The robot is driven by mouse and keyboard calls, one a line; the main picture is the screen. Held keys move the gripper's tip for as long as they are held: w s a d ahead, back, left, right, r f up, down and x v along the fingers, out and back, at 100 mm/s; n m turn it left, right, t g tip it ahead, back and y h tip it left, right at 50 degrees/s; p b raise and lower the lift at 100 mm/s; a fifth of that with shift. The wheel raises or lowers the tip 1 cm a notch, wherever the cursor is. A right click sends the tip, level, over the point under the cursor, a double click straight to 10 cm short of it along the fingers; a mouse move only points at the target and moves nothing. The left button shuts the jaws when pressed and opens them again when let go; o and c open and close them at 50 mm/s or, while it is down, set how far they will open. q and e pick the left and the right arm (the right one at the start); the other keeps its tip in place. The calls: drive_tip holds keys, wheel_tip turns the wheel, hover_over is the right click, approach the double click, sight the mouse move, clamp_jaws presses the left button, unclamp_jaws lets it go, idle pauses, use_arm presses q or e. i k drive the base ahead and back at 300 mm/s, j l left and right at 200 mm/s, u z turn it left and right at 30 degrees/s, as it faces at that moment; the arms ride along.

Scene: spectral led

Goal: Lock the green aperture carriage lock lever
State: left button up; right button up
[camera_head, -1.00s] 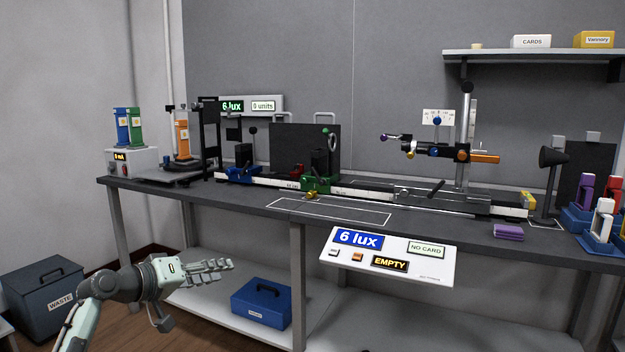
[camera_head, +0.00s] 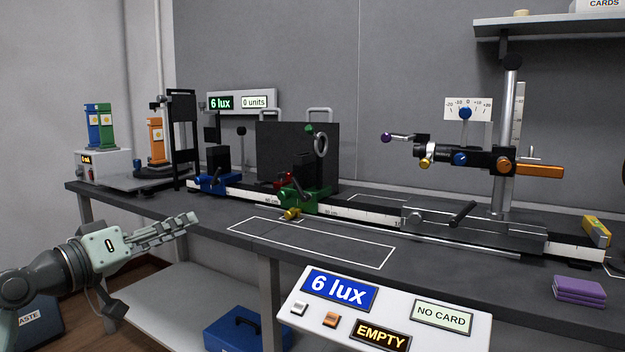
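The green carriage (camera_head: 305,199) sits on the white-scaled rail in the middle of the bench. It bears a dark upright block and a ring-shaped part (camera_head: 321,146). A small green knob (camera_head: 309,129) shows beside the ring, at the top of a thin stem; I cannot tell whether it is the lock lever's end. A yellow knob (camera_head: 291,214) is low at the carriage's front. My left gripper (camera_head: 192,222) is at the left, in front of the bench, apart from the carriage and holding nothing visible. Its finger gap is unclear.
A blue carriage (camera_head: 216,183) and a red part (camera_head: 284,179) stand left of the green carriage. A sloped panel (camera_head: 385,317) juts from the bench front. An arm with an orange handle (camera_head: 540,170) is at right. The white-outlined bench area (camera_head: 310,241) is clear.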

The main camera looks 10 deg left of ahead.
sight(303, 197)
drive_tip(key=i+l, duration=0.25)
drive_tip(key=i, duration=0.2)
drive_tip(key=i+l, duration=0.2)
drive_tip(key=i, duration=0.25)
